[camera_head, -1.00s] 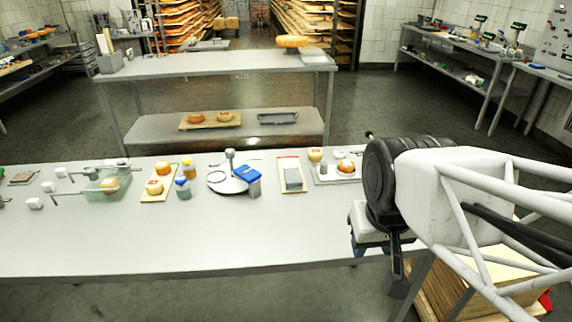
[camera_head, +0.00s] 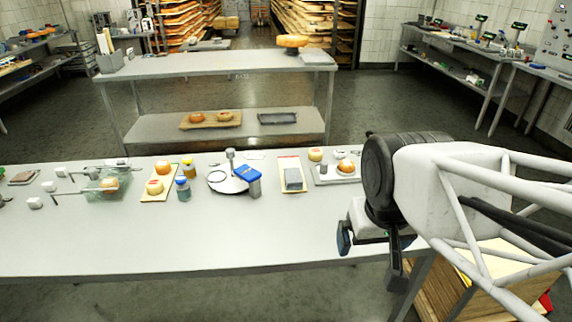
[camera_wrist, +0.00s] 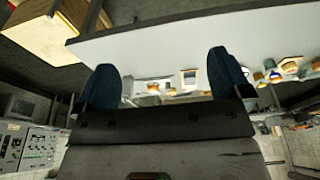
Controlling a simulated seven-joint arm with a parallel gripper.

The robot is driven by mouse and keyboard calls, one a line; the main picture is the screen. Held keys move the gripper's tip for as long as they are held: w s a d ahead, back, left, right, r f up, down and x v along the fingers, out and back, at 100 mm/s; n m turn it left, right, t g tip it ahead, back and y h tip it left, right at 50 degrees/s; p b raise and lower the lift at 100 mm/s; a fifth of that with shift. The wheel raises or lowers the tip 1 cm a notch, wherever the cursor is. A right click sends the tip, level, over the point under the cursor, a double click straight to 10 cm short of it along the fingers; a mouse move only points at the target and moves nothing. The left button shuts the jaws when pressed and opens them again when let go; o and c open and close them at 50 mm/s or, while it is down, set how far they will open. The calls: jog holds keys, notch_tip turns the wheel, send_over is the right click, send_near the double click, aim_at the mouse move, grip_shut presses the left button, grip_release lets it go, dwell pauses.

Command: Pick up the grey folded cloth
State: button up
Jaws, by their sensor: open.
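A grey rectangular piece (camera_head: 293,178) lies on a pale board with a red edge on the near table, right of centre. A flat light-grey folded stack (camera_head: 316,56) lies at the right end of the back table. I cannot tell for sure which of the two is the grey folded cloth. My gripper (camera_head: 369,256) is at the near table's front right edge, well apart from both. In the wrist view its two dark blue fingers (camera_wrist: 163,72) stand wide apart with nothing between them. The board with the grey piece seems to show small beyond them.
The near table (camera_head: 230,235) is clear along its front. A white tray (camera_head: 322,180) with round items stands right of the board. A wooden crate (camera_head: 480,285) is below my arm.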

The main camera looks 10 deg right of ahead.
jog(key=w+r, duration=0.2)
jog(key=w, duration=1.2)
jog(key=g, duration=0.3)
send_over(293, 174)
jog(key=f, duration=1.2)
jog(key=s+f, duration=0.1)
jog(key=f, duration=0.5)
jog(key=shift+d+f, duration=0.1)
jog(key=shift+f, duration=0.05)
jog(key=shift+w+f, duration=0.35)
jog(key=shift+f, duration=1.3)
